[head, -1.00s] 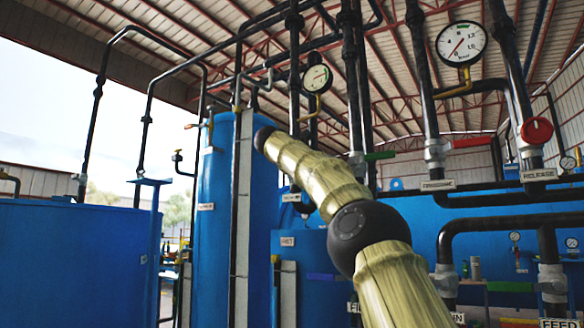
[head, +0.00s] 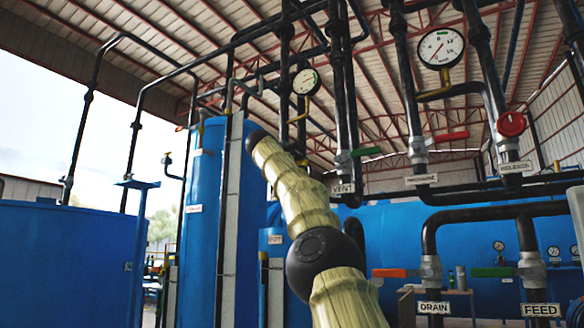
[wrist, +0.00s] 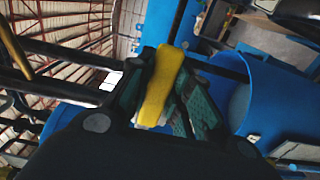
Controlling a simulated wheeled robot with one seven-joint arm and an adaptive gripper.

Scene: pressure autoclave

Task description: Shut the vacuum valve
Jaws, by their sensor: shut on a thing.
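In the wrist view a yellow lever handle (wrist: 163,85) lies between the dark green finger pads of my gripper (wrist: 165,80), which is shut on it. The handle runs lengthwise from the upper middle down toward the palm. I cannot read a label there, so I cannot tell from the picture that it is the vacuum valve's. In the head view my arm reaches up and away toward the tall blue tank (head: 204,240); my gripper is hidden behind the arm.
A second yellow handle (wrist: 12,45) is at the wrist view's left edge, near dark pipes. In the head view, pipes labelled VENT (head: 343,188), DRAIN (head: 434,308) and FEED (head: 541,310) stand right of my arm. A red valve wheel (head: 511,124) and a gauge (head: 441,47) are higher up.

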